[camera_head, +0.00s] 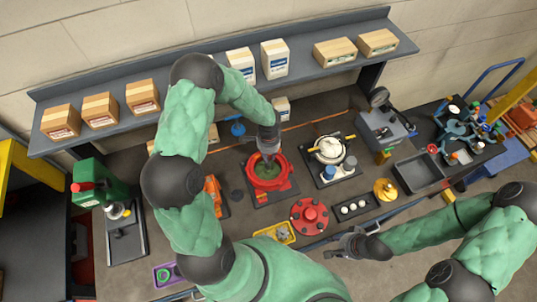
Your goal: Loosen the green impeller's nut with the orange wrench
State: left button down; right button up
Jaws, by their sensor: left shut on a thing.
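The green impeller (267,170) lies inside a round red housing (270,184) at the middle of the bench. My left gripper (270,157) points down into the housing, directly over the impeller. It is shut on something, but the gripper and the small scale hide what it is. The impeller's nut is hidden under the gripper. I cannot make out the orange wrench for certain. My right gripper (334,246) is low at the bench's front edge, away from the housing; I cannot tell whether its fingers are open.
A red flanged cover (310,215) lies right of the housing's front. A yellow tray (276,233) is in front. A pale-topped unit (328,150) stands to the right, a grey bin (421,173) beyond. An orange object (213,193) is partly behind my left arm.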

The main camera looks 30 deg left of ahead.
pick_arm(q)
jog(key=shift+f+b, duration=1.1)
jog(key=shift+f, duration=0.1)
